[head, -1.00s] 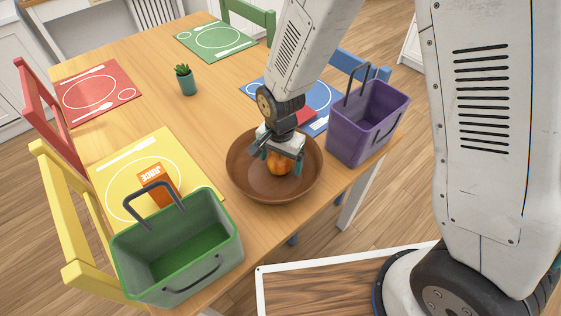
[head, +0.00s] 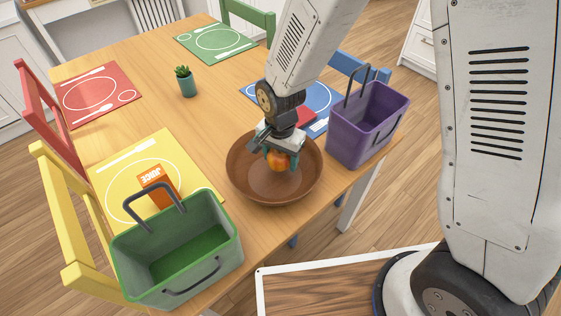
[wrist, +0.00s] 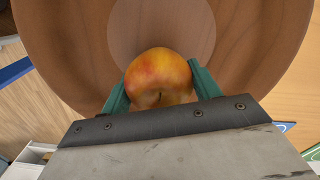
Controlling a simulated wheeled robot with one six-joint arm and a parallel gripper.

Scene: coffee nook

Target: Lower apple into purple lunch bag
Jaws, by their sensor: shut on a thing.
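The red and yellow apple (head: 279,161) is between the fingers of my gripper (head: 281,158), over the brown bowl (head: 247,186). In the wrist view the apple (wrist: 159,77) sits between the two teal fingertips, and my gripper (wrist: 160,90) is shut on it. The bowl (wrist: 70,40) shows behind the apple. The apple appears to be within or just above the bowl; the exact gap cannot be told. The purple lunch bag (head: 357,138) stands upright to the right of the bowl at the table edge, its dark handle raised and its top open.
A green lunch bag (head: 180,272) with a raised handle stands at the front left. An orange juice box (head: 158,184) lies on the yellow mat (head: 118,165). A small potted plant (head: 186,84) stands mid-table. A red item (head: 305,117) lies on the blue mat (head: 322,96), partly behind my arm.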

